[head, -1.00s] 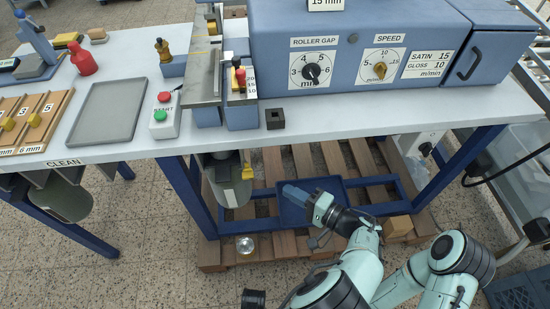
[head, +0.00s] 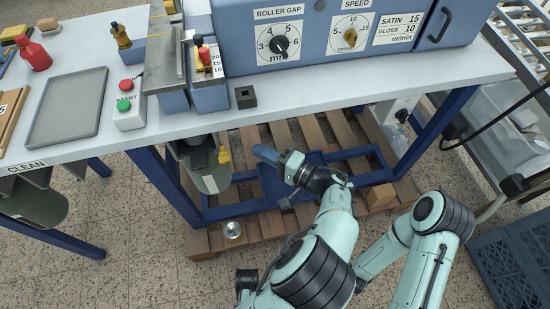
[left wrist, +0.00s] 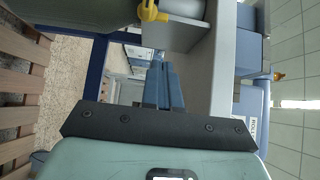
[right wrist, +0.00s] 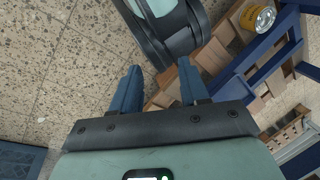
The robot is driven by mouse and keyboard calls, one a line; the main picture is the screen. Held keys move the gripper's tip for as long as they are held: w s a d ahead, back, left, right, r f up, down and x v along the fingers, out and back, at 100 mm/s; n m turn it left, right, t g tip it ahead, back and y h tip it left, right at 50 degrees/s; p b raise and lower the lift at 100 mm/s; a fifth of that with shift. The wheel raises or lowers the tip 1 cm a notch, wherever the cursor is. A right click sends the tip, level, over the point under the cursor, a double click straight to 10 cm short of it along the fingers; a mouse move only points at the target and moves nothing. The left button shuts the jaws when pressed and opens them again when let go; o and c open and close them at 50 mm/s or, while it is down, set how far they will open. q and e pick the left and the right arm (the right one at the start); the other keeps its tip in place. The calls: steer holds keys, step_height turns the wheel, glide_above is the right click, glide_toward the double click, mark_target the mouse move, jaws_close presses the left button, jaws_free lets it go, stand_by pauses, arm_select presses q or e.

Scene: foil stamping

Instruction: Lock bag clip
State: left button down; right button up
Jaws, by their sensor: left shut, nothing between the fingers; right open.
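A small yellow clip (head: 223,155) sits at the right side of a grey hanging bag or container (head: 212,180) below the table, by its outlet. The yellow clip also shows at the top of the left wrist view (left wrist: 152,12). I cannot tell whether the clip is locked. My left gripper (head: 259,151) is shut and empty, with its blue fingers pointing left towards the clip, a little apart from it in the picture. Its fingers also show in the left wrist view (left wrist: 165,78). My right gripper (right wrist: 156,75) is open and empty in the right wrist view, over the floor.
The blue table leg (head: 170,185) stands left of the bag. A wooden pallet (head: 270,228) with a round tin (head: 233,230) lies below. A second grey-green bag (head: 35,207) hangs at the left. The white table top (head: 300,90) overhangs this space.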

mark_target(224, 156)
arm_select(q)
steer(key=a, duration=0.7)
steer(key=shift+w+b, duration=0.35)
steer(key=shift+b, duration=0.05)
arm_select(e)
steer(key=shift+w+d+f, duration=0.4)
steer(key=shift+w+f, duration=0.15)
steer(key=shift+w, duration=0.2)
arm_select(q)
steer(key=n+h+p, duration=0.1)
steer(key=a+n+h+p, duration=0.1)
steer(key=r+n+g+h+p, duration=0.1)
steer(key=shift+s+a+r, duration=0.1)
steer(key=shift+s+a, duration=0.1)
steer(key=shift+s, duration=0.05)
arm_select(e)
steer(key=s+a+r+g, duration=0.1)
steer(key=s+a+r, duration=0.1)
steer(key=s+r, duration=0.2)
steer(key=shift+s+a, duration=0.2)
steer(key=shift+s, duration=0.35)
arm_select(q)
steer(key=shift+w+d, duration=0.1)
